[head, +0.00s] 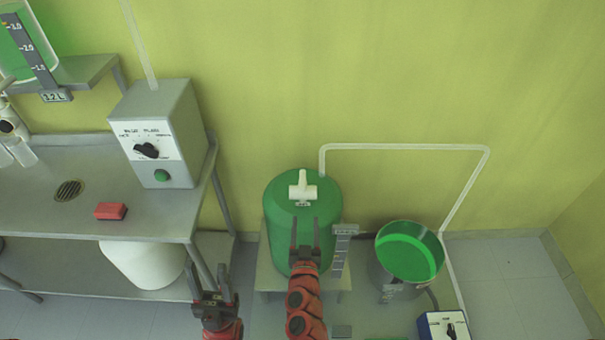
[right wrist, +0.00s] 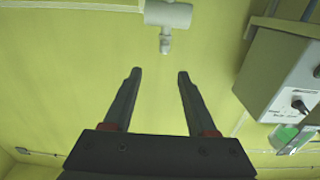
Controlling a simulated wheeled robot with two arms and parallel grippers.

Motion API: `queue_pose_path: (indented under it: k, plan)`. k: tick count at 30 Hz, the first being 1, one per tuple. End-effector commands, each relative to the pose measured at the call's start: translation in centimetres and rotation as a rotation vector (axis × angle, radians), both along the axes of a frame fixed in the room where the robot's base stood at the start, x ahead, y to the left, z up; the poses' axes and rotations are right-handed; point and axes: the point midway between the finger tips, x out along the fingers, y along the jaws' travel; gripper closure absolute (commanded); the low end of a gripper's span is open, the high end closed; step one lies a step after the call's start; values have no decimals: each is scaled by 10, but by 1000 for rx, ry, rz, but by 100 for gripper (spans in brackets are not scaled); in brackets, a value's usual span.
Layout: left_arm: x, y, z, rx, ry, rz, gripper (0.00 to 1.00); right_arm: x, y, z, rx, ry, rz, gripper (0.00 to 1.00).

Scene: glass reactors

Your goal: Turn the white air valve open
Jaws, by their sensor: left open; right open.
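The white air valve (head: 302,190) sits on top of a green tank (head: 275,215), with its handle pointing up in the head view. It also shows at the top edge of the right wrist view (right wrist: 168,14), partly cut off. My right gripper (head: 305,222) is open and empty, in front of the tank and just below the valve in the picture. In the right wrist view its two fingers (right wrist: 159,76) are spread, with the valve beyond the tips and apart from them. My left gripper (head: 213,274) is open and empty, low and left of the tank.
A metal table (head: 60,225) stands at the left with a grey control box (head: 185,125) and a red block (head: 110,211). A bucket of green liquid (head: 410,252) and a blue-sided box (head: 432,326) stand right of the tank. A pale pipe (head: 405,147) runs along the wall.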

Motion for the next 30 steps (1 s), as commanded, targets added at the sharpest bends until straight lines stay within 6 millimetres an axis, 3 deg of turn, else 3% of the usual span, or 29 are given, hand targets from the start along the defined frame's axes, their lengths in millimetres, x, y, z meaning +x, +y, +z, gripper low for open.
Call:
queue_pose_path:
  k: [2,7,18,30]
  plan:
    - [0,0,2,0,0,0,50,3,9,0,0,12,22,43]
    - [0,0,5,0,0,0,50,22,10,-1,-2,14,24,43]
    - [0,0,8,0,0,0,50,91,7,0,-4,10,18,43]
    - [0,0,-9,0,0,0,50,154,9,-4,-4,12,21,43]
